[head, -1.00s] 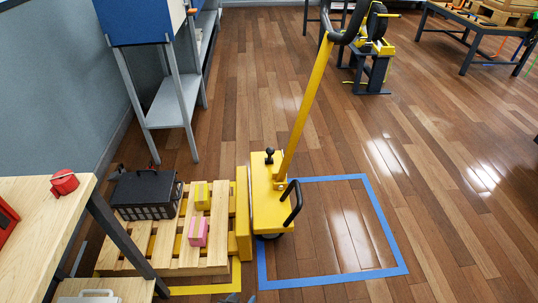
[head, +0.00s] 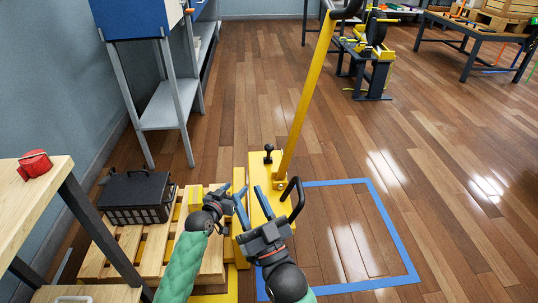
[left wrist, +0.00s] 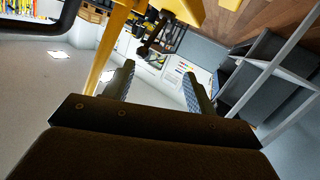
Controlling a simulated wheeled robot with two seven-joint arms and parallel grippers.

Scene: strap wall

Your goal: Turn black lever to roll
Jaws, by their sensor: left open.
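The yellow pallet jack (head: 257,165) stands beside a wooden pallet, its long yellow handle (head: 305,100) leaning up to the right. A short black lever with a round knob (head: 268,155) stands upright on its body. A black loop handle (head: 293,204) sits to its right. My left gripper (head: 232,188) is open and empty, left of the jack body and apart from the black lever. In the left wrist view its fingers (left wrist: 158,82) are spread, with yellow and black parts beyond them. My right gripper (head: 252,200) appears open, its fingers overlapping the jack body in view; contact cannot be told.
The pallet (head: 95,262) carries a black crate (head: 136,198) and a yellow block, partly hidden by my arm. A workbench (head: 30,200) with a red object (head: 35,164) is at left. Blue tape (head: 392,230) marks clear floor at right. A grey shelf (head: 165,110) stands behind.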

